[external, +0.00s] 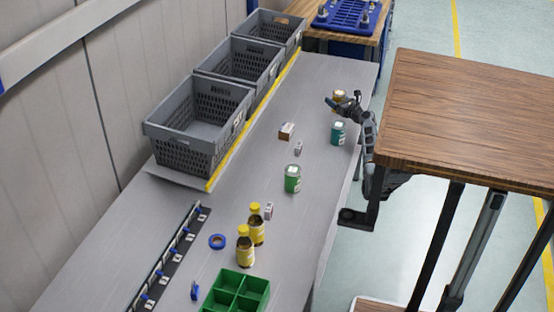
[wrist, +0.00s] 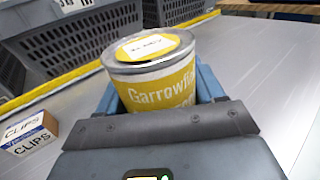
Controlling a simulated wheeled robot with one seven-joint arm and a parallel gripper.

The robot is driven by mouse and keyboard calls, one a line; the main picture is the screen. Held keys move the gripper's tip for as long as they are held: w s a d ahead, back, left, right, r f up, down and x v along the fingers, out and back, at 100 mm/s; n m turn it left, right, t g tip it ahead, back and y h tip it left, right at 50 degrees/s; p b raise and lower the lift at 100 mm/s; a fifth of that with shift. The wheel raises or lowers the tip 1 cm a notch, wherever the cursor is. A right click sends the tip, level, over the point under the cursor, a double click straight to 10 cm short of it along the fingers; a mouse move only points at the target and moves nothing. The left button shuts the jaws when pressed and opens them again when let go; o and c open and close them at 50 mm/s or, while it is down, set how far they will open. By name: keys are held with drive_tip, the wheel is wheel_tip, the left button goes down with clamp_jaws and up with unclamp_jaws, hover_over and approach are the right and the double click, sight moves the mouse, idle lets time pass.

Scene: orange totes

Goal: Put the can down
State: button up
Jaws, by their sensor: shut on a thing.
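A yellow can (wrist: 160,82) with a silver rim and a white label on its lid is held upright between the fingers of my gripper (wrist: 165,98) in the wrist view. In the external view the yellow can (external: 338,95) is small at the far end of the grey bench (external: 240,200). My gripper (external: 343,99) reaches over the bench from its right side and is shut on the can. Whether the can's bottom touches the bench is hidden by the gripper.
A teal can (external: 338,133) stands close in front of my gripper. A green can (external: 292,178), small boxes (external: 287,131), two yellow-capped bottles (external: 245,247) and a green divided tray (external: 236,292) stand nearer. Grey crates (external: 200,122) line the left. A wooden table (external: 470,120) is at right.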

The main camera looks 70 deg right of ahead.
drive_tip(key=s+d+r, duration=0.2)
drive_tip(key=s+r, duration=0.3)
drive_tip(key=s, duration=0.3)
drive_tip(key=shift+s+r, duration=0.3)
drive_tip(key=shift+s, duration=0.1)
